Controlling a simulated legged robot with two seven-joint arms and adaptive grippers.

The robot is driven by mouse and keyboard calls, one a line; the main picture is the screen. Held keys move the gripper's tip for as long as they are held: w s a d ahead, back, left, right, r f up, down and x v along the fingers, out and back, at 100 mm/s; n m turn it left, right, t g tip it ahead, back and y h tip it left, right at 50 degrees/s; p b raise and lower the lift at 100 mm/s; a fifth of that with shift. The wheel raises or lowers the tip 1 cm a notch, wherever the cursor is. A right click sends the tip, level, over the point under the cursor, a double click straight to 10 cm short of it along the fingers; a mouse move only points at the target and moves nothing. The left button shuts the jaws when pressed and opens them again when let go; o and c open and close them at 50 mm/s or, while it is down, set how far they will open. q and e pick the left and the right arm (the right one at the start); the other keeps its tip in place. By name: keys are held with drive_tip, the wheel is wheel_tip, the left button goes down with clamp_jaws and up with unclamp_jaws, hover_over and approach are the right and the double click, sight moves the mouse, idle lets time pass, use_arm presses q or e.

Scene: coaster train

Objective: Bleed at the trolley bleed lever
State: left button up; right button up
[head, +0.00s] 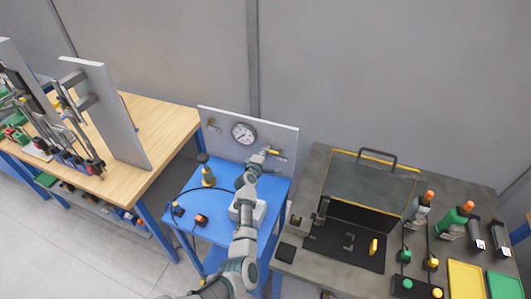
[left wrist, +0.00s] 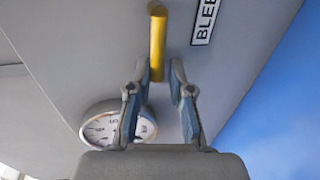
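The yellow bleed lever (left wrist: 157,40) runs down from the top of the left wrist view, beside a white label (left wrist: 205,20) reading "BLEE", cut off by the frame edge. My left gripper (left wrist: 161,68) has its two fingers apart, with the lever's lower end between the tips. A narrow gap shows on the lever's right; contact on its left cannot be told. In the head view my left gripper (head: 262,157) is at the right half of the grey upright panel (head: 225,117) on the blue trolley (head: 215,227). The lever (head: 277,153) shows small beside it. My right gripper is not in view.
A round gauge (head: 243,133) is on the panel, left of my gripper. A yellow-and-black device (head: 207,175) with a cable stands on the trolley. A wooden bench (head: 165,118) is at left. A grey bench (head: 315,170) with an open case and bottles is at right.

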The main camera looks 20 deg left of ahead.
use_arm(q)
drive_tip(key=shift+o, duration=1)
drive_tip(key=shift+f, duration=0.2)
drive_tip(key=s+r, duration=0.2)
drive_tip(key=s, duration=0.9)
drive_tip(key=shift+s+a+r, duration=0.15)
drive_tip(key=shift+s+r, duration=0.05)
drive_tip(key=shift+s, duration=0.05)
